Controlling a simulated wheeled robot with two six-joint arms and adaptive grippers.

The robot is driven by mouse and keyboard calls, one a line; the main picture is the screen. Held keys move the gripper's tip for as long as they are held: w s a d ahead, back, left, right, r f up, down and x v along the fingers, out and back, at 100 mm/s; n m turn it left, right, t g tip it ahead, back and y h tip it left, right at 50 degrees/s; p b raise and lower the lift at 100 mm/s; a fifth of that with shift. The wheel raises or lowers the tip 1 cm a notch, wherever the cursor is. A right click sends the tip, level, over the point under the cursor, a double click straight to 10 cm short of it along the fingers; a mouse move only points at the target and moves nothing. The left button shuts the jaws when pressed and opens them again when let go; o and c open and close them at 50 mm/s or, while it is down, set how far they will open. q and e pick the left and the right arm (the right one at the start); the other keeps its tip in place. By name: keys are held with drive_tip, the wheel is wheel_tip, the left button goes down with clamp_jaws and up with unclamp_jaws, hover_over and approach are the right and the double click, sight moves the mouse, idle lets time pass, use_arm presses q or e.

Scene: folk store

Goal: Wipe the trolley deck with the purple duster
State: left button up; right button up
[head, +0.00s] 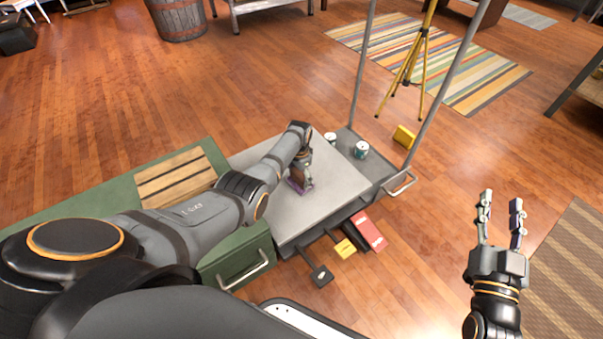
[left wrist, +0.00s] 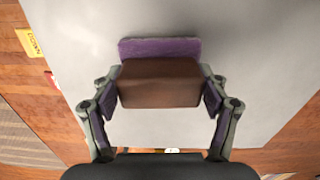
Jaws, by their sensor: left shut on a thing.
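The purple duster (left wrist: 160,82) has a brown block back and a purple pad. My left gripper (left wrist: 160,88) is shut on the brown block, one finger on each side. In the head view the duster (head: 299,186) is at the middle of the grey trolley deck (head: 335,185), under my left gripper (head: 302,172). Its pad looks to be at the deck surface, but I cannot tell whether it touches. My left arm hides part of the deck's left side. My right gripper (head: 502,212) is open and empty, over the floor to the right of the trolley.
Two small cans, one white-and-green (head: 361,149), stand at the deck's far end beside upright poles (head: 440,85). A green chest (head: 238,257) adjoins the deck's left. Red (head: 368,231) and yellow (head: 345,248) items are along the near side. A yellow tripod (head: 409,65) stands behind.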

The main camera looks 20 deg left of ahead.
use_arm(q)
drive_tip(key=shift+s+a+r+p, duration=0.1)
drive_tip(key=shift+s+a+p, duration=0.15)
drive_tip(key=shift+p, duration=0.35)
drive_tip(key=s+p, duration=0.1)
drive_tip(key=s+a+p, duration=0.1)
drive_tip(key=p, duration=0.1)
drive_tip(key=shift+s+a+r+p, duration=0.1)
drive_tip(key=shift+s+r+p, duration=0.05)
drive_tip(key=shift+s+p, duration=0.15)
drive_tip(key=shift+s+a, duration=0.15)
drive_tip(key=shift+f, duration=0.3)
drive_tip(key=shift+w+a+f+b, duration=0.2)
drive_tip(key=shift+w+a+b, duration=0.25)
drive_tip(key=shift+b, duration=0.3)
drive_tip(key=shift+w+a, duration=0.1)
drive_tip(key=shift+a, duration=0.2)
drive_tip(key=shift+r, duration=0.15)
drive_tip(key=b, duration=0.1)
drive_tip(key=w+b, duration=0.1)
drive_tip(key=w+d+b, duration=0.1)
drive_tip(key=shift+w+f, duration=0.1)
drive_tip(key=shift+f, duration=0.15)
drive_tip(key=shift+w+d+r+b, duration=0.1)
drive_tip(key=shift+w+d+b, duration=0.15)
drive_tip(key=shift+b, duration=0.4)
drive_tip(key=shift+w+d+r, duration=0.1)
drive_tip(key=shift+w+d, duration=0.05)
drive_tip(key=shift+w, duration=0.05)
drive_tip(key=shift+r, duration=0.15)
